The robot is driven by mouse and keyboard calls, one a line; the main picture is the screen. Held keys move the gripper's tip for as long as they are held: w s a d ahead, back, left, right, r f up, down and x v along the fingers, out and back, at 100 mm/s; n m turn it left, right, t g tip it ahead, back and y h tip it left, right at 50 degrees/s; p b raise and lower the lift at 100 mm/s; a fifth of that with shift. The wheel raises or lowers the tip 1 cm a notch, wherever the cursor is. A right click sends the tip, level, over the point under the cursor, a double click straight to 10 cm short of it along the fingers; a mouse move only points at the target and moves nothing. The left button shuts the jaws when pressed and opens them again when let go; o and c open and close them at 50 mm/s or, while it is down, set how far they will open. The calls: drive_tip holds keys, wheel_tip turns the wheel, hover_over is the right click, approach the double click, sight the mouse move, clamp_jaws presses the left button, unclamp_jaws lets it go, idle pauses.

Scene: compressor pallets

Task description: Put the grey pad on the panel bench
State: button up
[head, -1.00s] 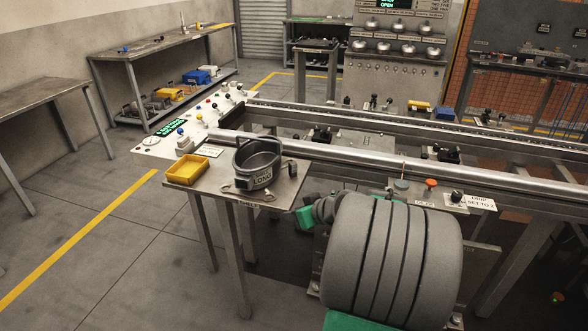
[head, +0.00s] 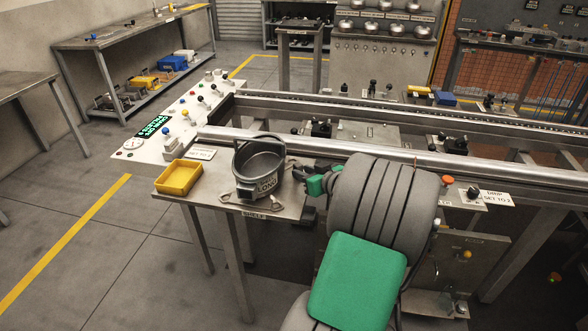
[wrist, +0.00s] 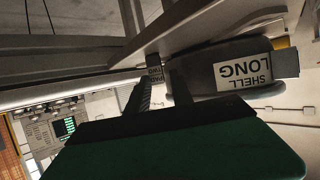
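A steel table (head: 292,207) stands at the centre of the head view, next to the sloped control panel (head: 160,148); I cannot tell which bench is the panel bench. A dark pot-shaped shell (head: 258,165) labelled LONG, with a raised handle, stands on that table. It shows upside down in the wrist view (wrist: 232,72). My gripper (head: 299,171) is at the table's right edge, right of the shell and apart from it.
A yellow tray (head: 178,177) and flat metal pieces (head: 262,204) lie on the table. A long railed conveyor (head: 300,138) runs behind to the right. A workbench (head: 130,32) with boxes on its lower shelf stands back left. The floor at left is clear.

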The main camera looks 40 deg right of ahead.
drive_tip(key=x, duration=0.4)
drive_tip(key=shift+w+d+f, duration=0.25)
drive_tip(key=shift+d+f, duration=0.05)
drive_tip(key=shift+d, duration=0.1)
clamp_jaws()
